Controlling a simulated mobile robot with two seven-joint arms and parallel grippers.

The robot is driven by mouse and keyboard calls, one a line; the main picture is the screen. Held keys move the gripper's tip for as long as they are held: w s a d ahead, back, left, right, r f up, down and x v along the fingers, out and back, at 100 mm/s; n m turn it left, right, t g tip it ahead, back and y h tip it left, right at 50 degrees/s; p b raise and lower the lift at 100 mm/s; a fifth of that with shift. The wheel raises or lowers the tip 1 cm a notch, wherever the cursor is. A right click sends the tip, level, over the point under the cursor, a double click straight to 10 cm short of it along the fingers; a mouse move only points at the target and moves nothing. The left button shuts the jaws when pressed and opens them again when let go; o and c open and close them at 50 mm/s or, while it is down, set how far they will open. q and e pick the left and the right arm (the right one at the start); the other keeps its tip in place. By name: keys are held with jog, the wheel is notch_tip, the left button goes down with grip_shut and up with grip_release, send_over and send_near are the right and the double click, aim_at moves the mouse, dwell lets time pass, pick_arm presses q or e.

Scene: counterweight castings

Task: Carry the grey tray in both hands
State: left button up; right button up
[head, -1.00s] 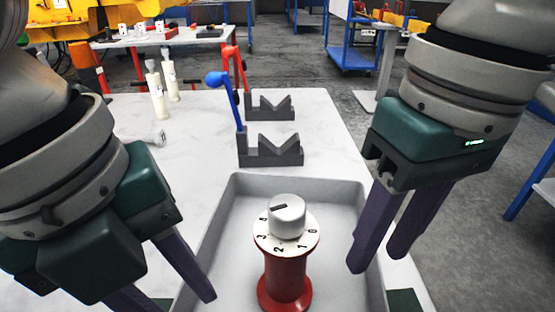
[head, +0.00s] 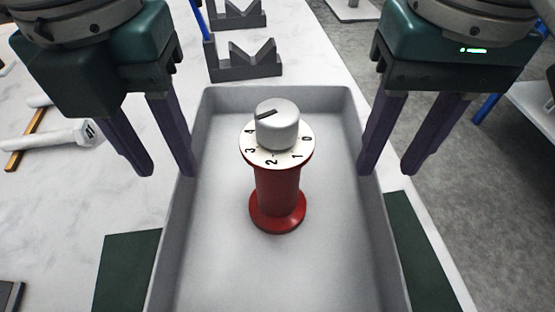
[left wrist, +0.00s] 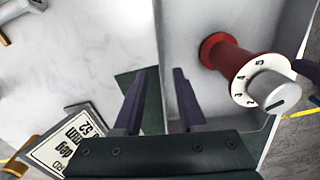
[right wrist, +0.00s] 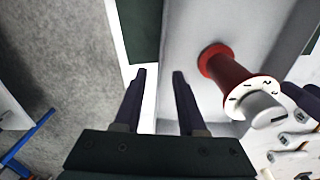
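The grey tray (head: 275,92) lies on the white table, its near end cut off in the head view. A red post with a white numbered dial and grey knob (head: 278,190) stands upright in it. My left gripper (head: 168,172) is open at the tray's left wall; in the left wrist view its fingers (left wrist: 159,72) appear either side of the wall's line. My right gripper (head: 390,172) is open at the right wall, its fingers (right wrist: 158,74) likewise either side in the right wrist view. Both look empty; I cannot tell how far above the rim they are.
Dark green mats (head: 124,270) (head: 415,245) lie beside the tray on both sides. Dark V-blocks (head: 245,62) stand beyond its far end. A white bolt-like piece (head: 60,135) lies at the left. The table's right edge is close to the tray.

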aim_at(177, 183)
pick_arm(q)
notch_tip(177, 183, down, 7)
jog(key=shift+f, duration=0.2)
pick_arm(e)
notch_tip(177, 183, down, 7)
jog(key=shift+f, duration=0.2)
pick_arm(q)
grip_shut()
pick_arm(e)
grip_shut()
pick_arm(q)
jog(key=shift+r, duration=0.1)
pick_arm(e)
jog(key=shift+r, duration=0.1)
dwell(0.6)
